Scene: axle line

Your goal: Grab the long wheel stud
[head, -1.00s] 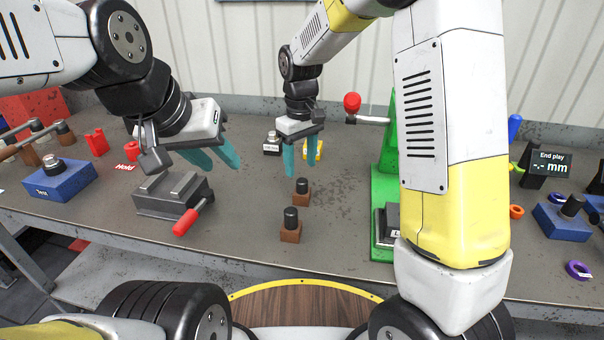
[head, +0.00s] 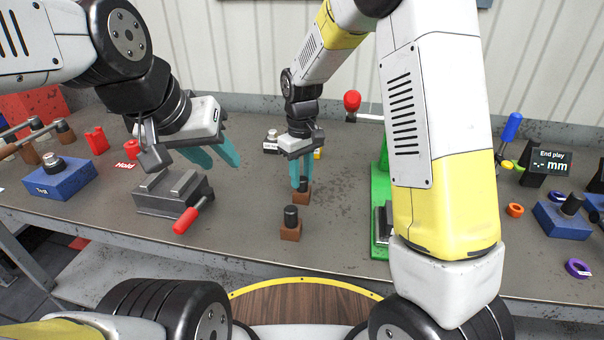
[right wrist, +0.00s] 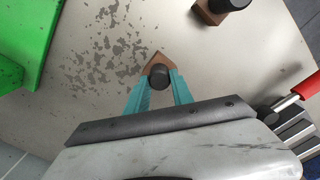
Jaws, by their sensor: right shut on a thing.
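Two dark studs stand upright in small brown blocks at the middle of the bench. The far stud (right wrist: 159,75) is between the teal fingers of my right gripper (head: 300,186), which is shut on it. Its brown block (right wrist: 160,58) shows under it in the right wrist view. The near stud (head: 291,215) stands free in its own block (head: 290,232), closer to the bench's front edge. I cannot tell from these views which stud is longer. My left gripper (head: 217,158) hangs open and empty above the bench, left of the studs.
A grey vise (head: 172,197) with a red handle stands left of the studs. A green press (head: 381,220) stands right of them, partly behind my right arm. A blue Test block (head: 60,181) is at the left. An End play display (head: 550,162) is at the right.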

